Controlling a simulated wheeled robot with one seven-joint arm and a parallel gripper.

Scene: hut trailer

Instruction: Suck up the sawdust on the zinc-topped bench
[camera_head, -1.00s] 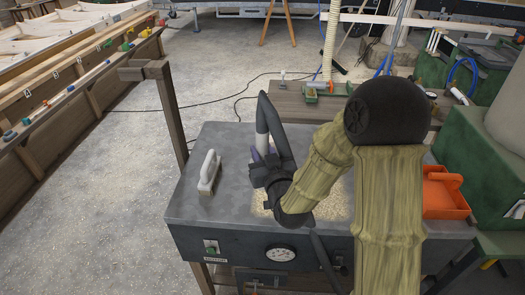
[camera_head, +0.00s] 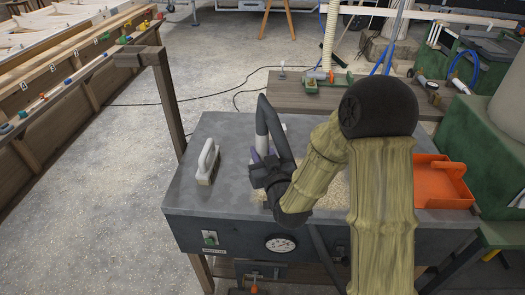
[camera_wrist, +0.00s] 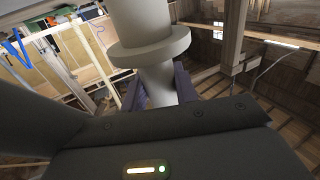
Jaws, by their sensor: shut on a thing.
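The zinc-topped bench (camera_head: 228,135) stands in the middle of the head view. Pale sawdust (camera_head: 336,190) lies on its top, partly hidden behind my arm. My gripper (camera_head: 268,160) is over the bench, shut on a grey nozzle (camera_head: 262,122) with a black bent tube or hose beside it. In the wrist view, the nozzle (camera_wrist: 150,45) is a grey cylinder with a wide collar, between the purple fingers of my gripper (camera_wrist: 160,92). The nozzle's lower end is hidden, so I cannot tell whether it touches the sawdust.
A white-handled brush or block (camera_head: 208,162) stands on the bench's left side. An orange open tray (camera_head: 440,183) is at its right. A wooden post (camera_head: 168,105) rises at the back left corner. A brown table (camera_head: 290,95) stands behind. The floor at left is open.

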